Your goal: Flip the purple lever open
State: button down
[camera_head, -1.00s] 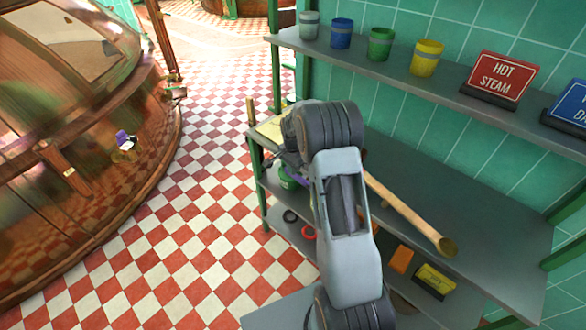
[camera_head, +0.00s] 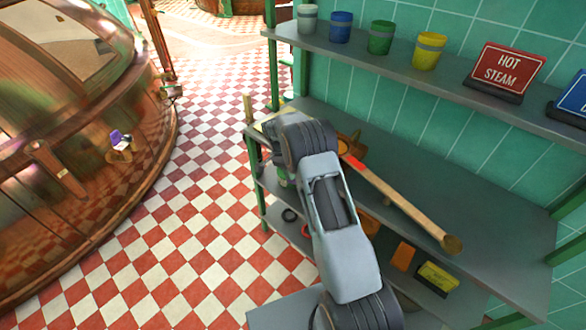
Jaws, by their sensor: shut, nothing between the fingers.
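The purple lever (camera_head: 117,136) is small and sits on a copper fitting on the side of the big copper kettle (camera_head: 60,120), at the left. The fitting looks like a small valve; the lever's exact angle is too small to tell. My gripper (camera_head: 263,150) is at the far end of my arm, over the left end of the workbench, partly hidden by my wrist. It is shut and empty. It is well to the right of the lever, apart from it, with the tiled floor between them.
A grey workbench (camera_head: 450,190) with a long wooden-handled tool (camera_head: 400,200) runs along the green tiled wall. The shelf above (camera_head: 400,70) holds several coloured cups and a red HOT STEAM sign (camera_head: 508,68). The checkered floor (camera_head: 205,190) is clear.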

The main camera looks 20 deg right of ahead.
jog(key=shift+d+f+b, duration=0.15)
jog(key=shift+f+b, duration=0.25)
jog(key=shift+f, duration=0.1)
dwell(0.4)
jog(key=w+a+r, duration=0.4)
jog(key=w+r, duration=0.3)
jog(key=r, duration=0.3)
jog(key=shift+w+r+p, duration=0.3)
jog(key=shift+w+r, duration=0.05)
jog(key=shift+r, duration=0.05)
